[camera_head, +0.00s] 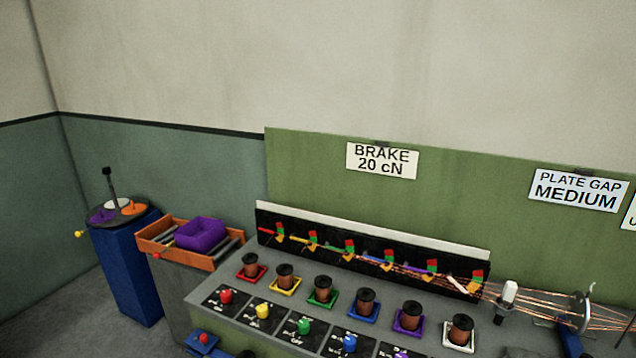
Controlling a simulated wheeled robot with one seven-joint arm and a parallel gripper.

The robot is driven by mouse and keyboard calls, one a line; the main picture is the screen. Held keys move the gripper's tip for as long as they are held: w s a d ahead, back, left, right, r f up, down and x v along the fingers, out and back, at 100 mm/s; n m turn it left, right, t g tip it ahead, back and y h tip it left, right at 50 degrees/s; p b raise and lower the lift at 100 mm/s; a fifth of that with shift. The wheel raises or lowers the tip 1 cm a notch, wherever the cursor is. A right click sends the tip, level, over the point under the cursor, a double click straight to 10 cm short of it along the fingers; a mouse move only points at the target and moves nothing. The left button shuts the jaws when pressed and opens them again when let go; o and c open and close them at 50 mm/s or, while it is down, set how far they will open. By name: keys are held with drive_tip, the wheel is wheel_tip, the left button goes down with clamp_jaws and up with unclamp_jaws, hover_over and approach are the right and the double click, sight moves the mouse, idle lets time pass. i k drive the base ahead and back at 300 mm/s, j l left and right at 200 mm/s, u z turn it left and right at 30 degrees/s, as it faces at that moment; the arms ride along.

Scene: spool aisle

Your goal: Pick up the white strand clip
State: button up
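My gripper is not in view. A short white bar (457,284) lies slanted near the right end of the black panel, in line with the coloured strand pieces; it may be the white strand clip, but it is too small to be sure. I cannot tell which of the two is the clip.
Copper spools on coloured square bases, such as the white base (459,347), line the grey bench. Coloured knobs stand in front. The black panel (330,246) backs them. Orange strands run right to a metal disc (580,312). An orange tray (160,229) holds a purple bin (201,233).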

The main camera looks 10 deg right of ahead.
sight(510, 288)
drive_tip(key=z, duration=1.45)
